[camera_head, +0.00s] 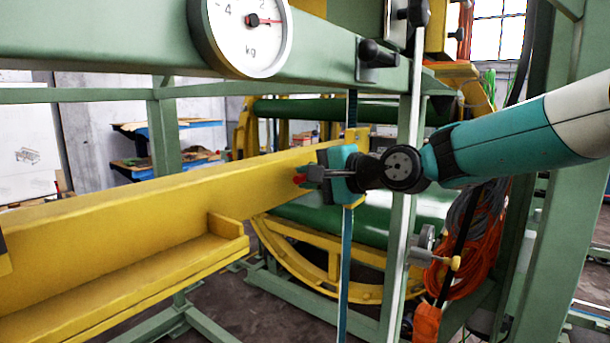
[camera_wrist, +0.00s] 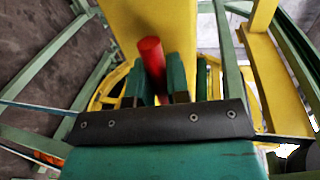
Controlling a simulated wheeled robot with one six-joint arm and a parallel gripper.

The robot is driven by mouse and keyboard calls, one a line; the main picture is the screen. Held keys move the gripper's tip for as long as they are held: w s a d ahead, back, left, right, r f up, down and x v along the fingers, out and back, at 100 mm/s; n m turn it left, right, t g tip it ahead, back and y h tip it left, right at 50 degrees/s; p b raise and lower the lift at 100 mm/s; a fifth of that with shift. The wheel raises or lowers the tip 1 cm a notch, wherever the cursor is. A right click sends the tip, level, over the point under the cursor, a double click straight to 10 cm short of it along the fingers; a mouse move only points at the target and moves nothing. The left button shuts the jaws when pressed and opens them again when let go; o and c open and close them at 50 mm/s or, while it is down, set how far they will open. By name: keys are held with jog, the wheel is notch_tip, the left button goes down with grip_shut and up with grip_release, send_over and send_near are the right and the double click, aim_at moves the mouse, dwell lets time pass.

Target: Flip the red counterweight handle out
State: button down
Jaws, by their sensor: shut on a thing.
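The red counterweight handle (camera_wrist: 152,58) shows in the wrist view as a short red cylinder between the two teal fingers of my gripper (camera_wrist: 171,82). My gripper is shut on it. In the head view my gripper (camera_head: 312,176) reaches in from the right, and only a small red tip of the handle (camera_head: 299,179) shows at its fingertips. The handle is beside the yellow beam (camera_head: 120,210). Its lower end and its mount are hidden by the fingers.
A dial scale marked kg (camera_head: 243,30) sits on the green upper beam (camera_head: 120,35). A thin vertical teal strip (camera_head: 345,270) and a pale upright (camera_head: 399,240) stand close to my gripper. A yellow ring frame with a green roller (camera_head: 310,222) is behind. Orange cables (camera_head: 460,250) hang at right.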

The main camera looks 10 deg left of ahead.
jog(key=shift+r, duration=0.1)
jog(key=c, duration=1.1)
grip_release()
jog(key=shift+d, duration=0.15)
jog(key=b+v, duration=0.7)
jog(key=v, duration=1)
jog(key=shift+s, duration=0.1)
jog(key=s+d+f+n+g+h, duration=0.3)
jog(key=s+f+n, duration=0.3)
jog(key=s+f, duration=0.6)
jog(key=s+d+f+n+g+h, duration=0.3)
jog(key=s+f+n+h, duration=0.3)
jog(key=s+f, duration=0.5)
jog(key=s+g+b, duration=0.1)
jog(key=s, duration=0.1)
jog(key=shift+s+d+f+n+g+h, duration=0.25)
jog(key=shift+s+f+n+g+h, duration=0.05)
jog(key=shift+f+n, duration=0.1)
